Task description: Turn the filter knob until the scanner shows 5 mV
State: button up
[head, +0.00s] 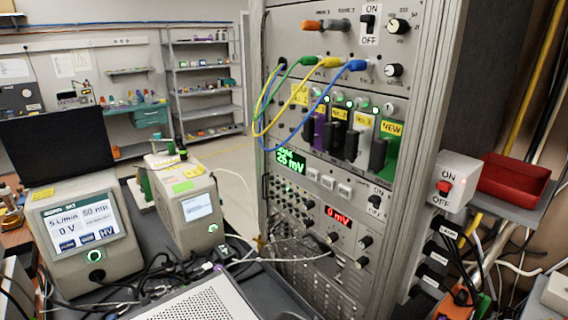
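The tall instrument rack (420,110) fills the middle of the head view. Its green display (291,161) reads what looks like 25 mV, with a small line above too small to read. A red display (338,216) lower down reads 0 mV. Dark knobs sit beside and below it, including an upper right knob (365,242), a lower right knob (361,262) and a left knob (333,238). Two knobs with pale dials, the upper (398,26) and the lower (393,70), are near the top. I cannot read which knob is the filter one. My gripper is not in view.
Yellow, green and blue cables (326,85) loop in front of the rack. A white ON/OFF switch box (445,182) and red tray (514,178) stand right. Two instruments (84,230) (185,207) and many cables crowd the bench at left. A perforated metal case (205,300) is in front.

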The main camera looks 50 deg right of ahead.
aim_at(395, 26)
jog(key=z, duration=1.45)
